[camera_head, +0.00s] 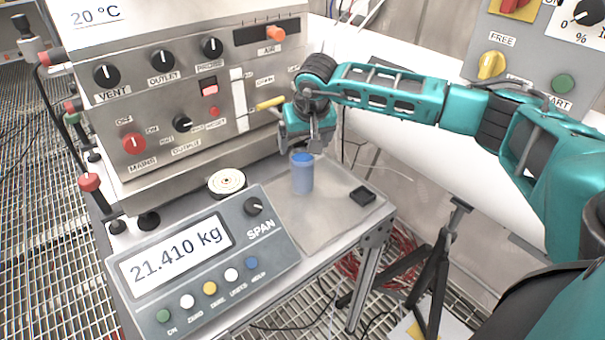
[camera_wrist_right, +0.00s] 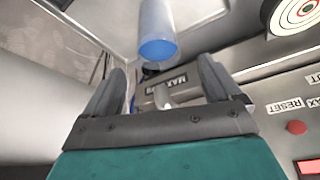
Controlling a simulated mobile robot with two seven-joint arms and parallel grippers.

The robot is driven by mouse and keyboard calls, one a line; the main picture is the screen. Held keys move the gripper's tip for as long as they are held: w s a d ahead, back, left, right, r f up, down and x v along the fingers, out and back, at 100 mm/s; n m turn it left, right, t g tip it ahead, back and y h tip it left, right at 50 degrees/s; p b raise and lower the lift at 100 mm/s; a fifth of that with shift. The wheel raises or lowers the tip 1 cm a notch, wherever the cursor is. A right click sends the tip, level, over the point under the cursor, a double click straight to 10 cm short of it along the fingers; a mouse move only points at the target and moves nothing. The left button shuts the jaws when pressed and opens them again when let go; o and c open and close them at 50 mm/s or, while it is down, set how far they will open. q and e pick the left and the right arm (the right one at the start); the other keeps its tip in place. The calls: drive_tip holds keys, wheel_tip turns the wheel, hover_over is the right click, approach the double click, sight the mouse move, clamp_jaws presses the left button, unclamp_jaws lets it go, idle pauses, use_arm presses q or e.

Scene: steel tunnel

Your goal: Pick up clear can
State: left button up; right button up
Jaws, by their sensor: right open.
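The clear can (camera_head: 302,180) is a bluish, see-through cylinder with a blue top. It stands upright on the weighing plate (camera_head: 325,225). My right gripper (camera_head: 308,146) is just above and behind the can in the head view, pointing downward, with its tips close to the blue top. In the right wrist view the can (camera_wrist_right: 157,35) shows at the top, beyond the open fingers (camera_wrist_right: 160,78). Nothing is between the fingers. Whether a finger touches the can cannot be told. My left gripper is in neither view.
The scale's display box (camera_head: 205,262) reads 21.410 kg. A round white disc (camera_head: 227,181) sits left of the can, and a small black block (camera_head: 363,195) lies to its right. The control panel (camera_head: 190,90) with a yellow handle (camera_head: 271,103) stands close behind.

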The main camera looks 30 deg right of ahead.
sight(303, 149)
drive_tip(key=shift+x, duration=1.95)
drive_tip(key=shift+s+d, duration=0.1)
drive_tip(key=shift+r, duration=0.1)
clamp_jaws()
